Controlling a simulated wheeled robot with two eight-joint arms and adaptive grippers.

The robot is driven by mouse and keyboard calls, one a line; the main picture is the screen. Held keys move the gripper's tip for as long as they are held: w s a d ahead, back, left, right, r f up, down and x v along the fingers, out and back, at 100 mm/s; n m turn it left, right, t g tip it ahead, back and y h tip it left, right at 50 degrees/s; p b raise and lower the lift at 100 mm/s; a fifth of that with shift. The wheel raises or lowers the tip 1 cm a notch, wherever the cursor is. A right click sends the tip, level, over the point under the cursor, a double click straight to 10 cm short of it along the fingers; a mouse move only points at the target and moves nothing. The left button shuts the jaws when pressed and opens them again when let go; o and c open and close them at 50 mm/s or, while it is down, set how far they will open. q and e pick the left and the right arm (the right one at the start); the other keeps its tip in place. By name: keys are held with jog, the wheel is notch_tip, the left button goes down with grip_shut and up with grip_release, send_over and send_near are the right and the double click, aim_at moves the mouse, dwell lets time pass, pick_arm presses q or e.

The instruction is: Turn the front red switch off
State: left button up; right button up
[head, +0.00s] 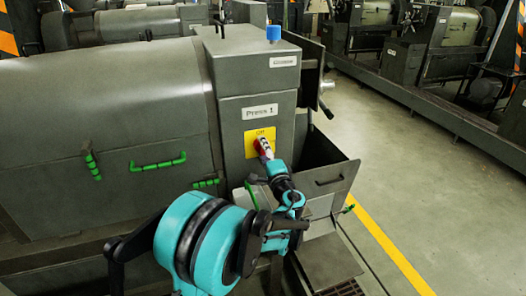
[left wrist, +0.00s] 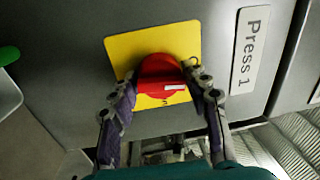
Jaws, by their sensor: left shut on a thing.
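The red switch (head: 262,147) is a round knob on a yellow plate (head: 251,139) on the front of the grey machine, below the "Press 1" label. My left gripper (head: 267,155) reaches up to it from below and covers part of it. In the left wrist view the red switch (left wrist: 160,80) sits between the two fingers of my left gripper (left wrist: 164,78), which are shut on it. A white mark shows on the knob's lower right. The fingers cover the switch's sides. My right gripper is in neither view.
A blue-capped part (head: 273,33) stands on top of the machine. An open grey bin (head: 330,178) is to the right of the switch. Green handles (head: 158,162) are on the drum at left. Clear floor with a yellow line (head: 390,245) lies to the right.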

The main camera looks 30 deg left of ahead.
pick_arm(q)
jog(key=shift+f+n, duration=0.15)
jog(key=shift+n, duration=0.65)
jog(key=o, duration=1.1)
jog(key=shift+o, duration=0.2)
jog(key=v, duration=1.2)
